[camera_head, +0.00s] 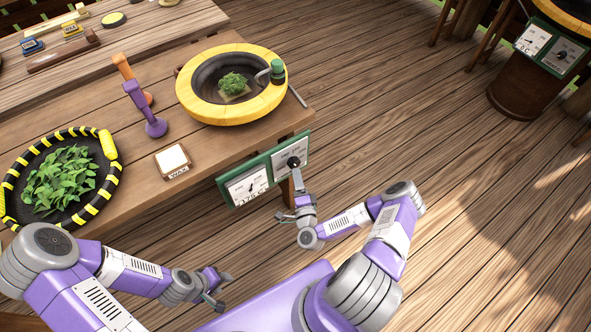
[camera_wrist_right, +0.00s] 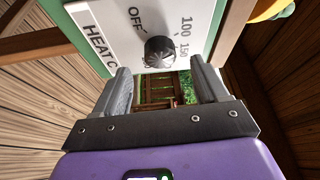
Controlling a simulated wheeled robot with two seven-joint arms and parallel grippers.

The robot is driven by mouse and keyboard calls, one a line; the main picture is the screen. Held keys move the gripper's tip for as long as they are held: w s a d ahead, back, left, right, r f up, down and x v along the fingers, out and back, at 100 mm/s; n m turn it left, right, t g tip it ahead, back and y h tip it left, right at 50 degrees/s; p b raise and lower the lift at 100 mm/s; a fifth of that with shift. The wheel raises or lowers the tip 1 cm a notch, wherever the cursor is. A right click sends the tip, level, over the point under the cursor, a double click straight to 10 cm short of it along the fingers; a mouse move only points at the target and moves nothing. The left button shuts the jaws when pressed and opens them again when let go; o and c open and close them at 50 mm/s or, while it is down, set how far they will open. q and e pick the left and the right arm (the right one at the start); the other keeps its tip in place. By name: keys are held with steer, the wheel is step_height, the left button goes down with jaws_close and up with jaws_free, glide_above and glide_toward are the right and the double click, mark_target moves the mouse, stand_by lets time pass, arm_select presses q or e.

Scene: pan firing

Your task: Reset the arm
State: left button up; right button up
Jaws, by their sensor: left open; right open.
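My right gripper (camera_head: 296,196) is at the green-framed control panel (camera_head: 235,196) on the table's front edge, just below its black heat knob (camera_head: 293,162). In the right wrist view the open fingers (camera_wrist_right: 165,88) point toward the knob (camera_wrist_right: 160,52), with nothing between them. The knob sits beyond the fingertips, near the OFF mark and the 100 and 150 marks. My left gripper (camera_head: 217,290) is open and empty, low in front of the table.
The yellow-rimmed pan (camera_head: 260,113) holds green leaves (camera_head: 233,83). A black-and-yellow tray (camera_head: 107,183) of leaves (camera_head: 60,180), a wax block (camera_head: 172,158) and purple and orange tools (camera_head: 154,126) share the table. Open floor lies to the right.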

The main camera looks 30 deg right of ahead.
steer(key=shift+v, duration=0.95)
steer(key=s+a+f+n+g+y+p, duration=0.1)
steer(key=a+f+n+g+y, duration=0.15)
steer(key=a+n+y, duration=0.35)
steer(key=a+f+n+g+y+p, duration=0.1)
steer(key=a+n+g+y, duration=0.35)
steer(key=a, duration=0.35)
steer(key=s+a+r+n+g, duration=0.2)
steer(key=s+n+g, duration=0.5)
steer(key=s+g, duration=0.3)
steer(key=s, duration=0.4)
steer(key=shift+s+a+r+h+p, duration=0.2)
steer(key=shift+a+h+p, duration=0.15)
steer(key=shift+p, duration=0.05)
